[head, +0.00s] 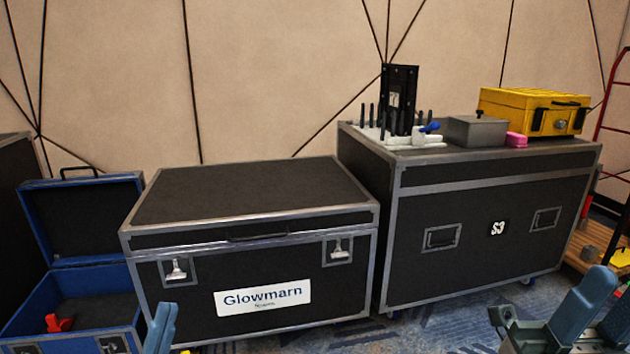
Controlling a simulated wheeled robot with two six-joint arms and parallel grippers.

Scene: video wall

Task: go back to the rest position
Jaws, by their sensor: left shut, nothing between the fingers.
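My left gripper (160,326) pokes up at the bottom edge, left of centre, in front of the low black case. Its blue-grey fingers are together with nothing between them; the rest of it is below the picture. Blue-grey and dark parts of my right arm's end (582,306) show at the bottom right corner, cut off by the frame. I cannot tell how its jaws stand, and I see no object held there.
A low black Glowmarn case (250,192) stands in the middle, with a taller S3 case (400,262) to its right. An open blue case (82,222) holds a red item (58,323). On the tall case are a yellow case (510,103), a grey box (475,131) and a pink item (516,140).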

